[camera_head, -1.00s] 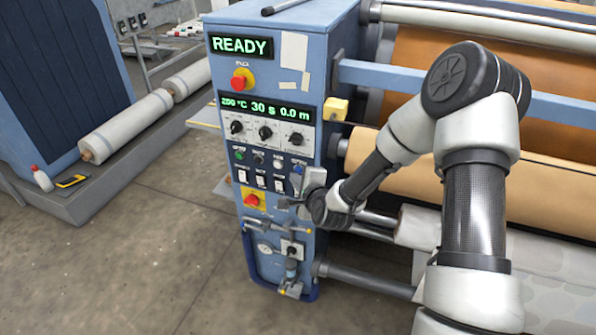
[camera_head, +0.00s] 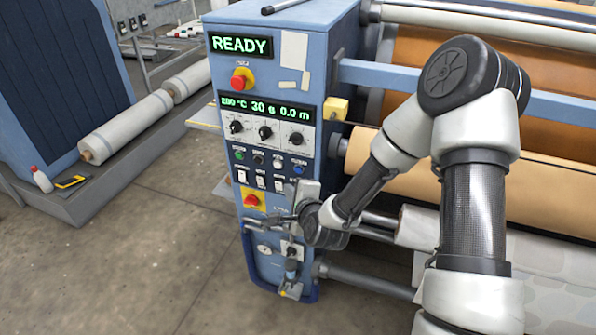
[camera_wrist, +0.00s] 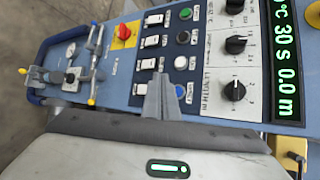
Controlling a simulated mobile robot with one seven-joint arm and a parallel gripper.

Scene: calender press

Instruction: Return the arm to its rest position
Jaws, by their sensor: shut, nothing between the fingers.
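My gripper (camera_head: 283,218) is at the lower part of the blue control cabinet (camera_head: 228,100), in front of the panel below the switch rows. In the wrist view, my gripper (camera_wrist: 160,88) is shut, with nothing between its fingers. Its fingertips overlap the white rocker switches (camera_wrist: 146,64) and buttons in that picture; I cannot tell whether they touch the panel. My arm (camera_head: 475,200) reaches in from the right, bent at the elbow. The display (camera_head: 241,45) reads READY, and the lower one (camera_head: 265,109) shows 30 s and 0.0 m.
Press rollers (camera_head: 540,185) lie behind and beside my arm. A wrapped roll (camera_head: 125,128) lies at left. The floor (camera_head: 130,250) left of the cabinet is clear.

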